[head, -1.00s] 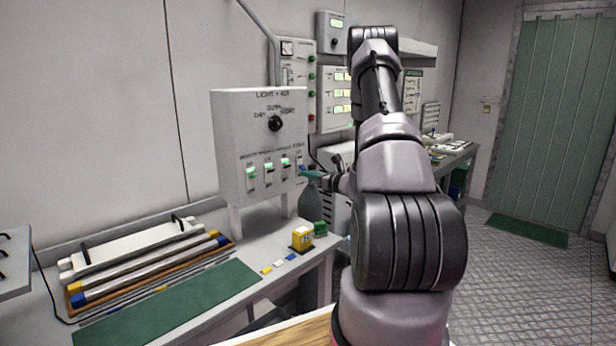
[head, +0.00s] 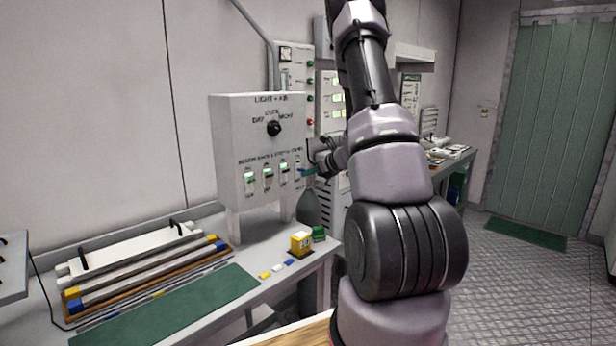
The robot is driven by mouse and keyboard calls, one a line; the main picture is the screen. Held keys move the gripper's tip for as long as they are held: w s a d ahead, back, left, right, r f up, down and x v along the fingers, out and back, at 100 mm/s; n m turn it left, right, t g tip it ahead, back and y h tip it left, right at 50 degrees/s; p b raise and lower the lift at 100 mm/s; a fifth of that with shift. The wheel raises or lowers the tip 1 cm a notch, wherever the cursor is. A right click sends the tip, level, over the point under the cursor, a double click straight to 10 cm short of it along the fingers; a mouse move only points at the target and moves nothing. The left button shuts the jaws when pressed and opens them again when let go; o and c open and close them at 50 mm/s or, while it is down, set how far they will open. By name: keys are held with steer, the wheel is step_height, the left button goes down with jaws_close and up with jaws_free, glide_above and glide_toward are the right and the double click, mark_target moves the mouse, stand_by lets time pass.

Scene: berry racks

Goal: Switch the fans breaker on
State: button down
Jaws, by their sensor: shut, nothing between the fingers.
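The white control box (head: 228,150), headed "LIGHT + AIR", stands on legs at the back of the bench. A black rotary knob (head: 274,128) sits above a row of breakers. A further breaker (head: 298,162) at the right end is partly behind my fingertips. The small breaker labels are too blurred to tell which is the fans one. My gripper (head: 306,172) is shut and empty, its teal tips at or very close to that right-end breaker; contact cannot be told.
A tray of light tubes (head: 150,268) and a green mat (head: 165,310) lie on the bench at left. A yellow box (head: 302,243) and a green block (head: 319,233) stand below the control box. Other wall panels (head: 297,75) are behind.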

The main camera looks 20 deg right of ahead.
steer(key=shift+r, duration=0.2)
steer(key=shift+r, duration=0.75)
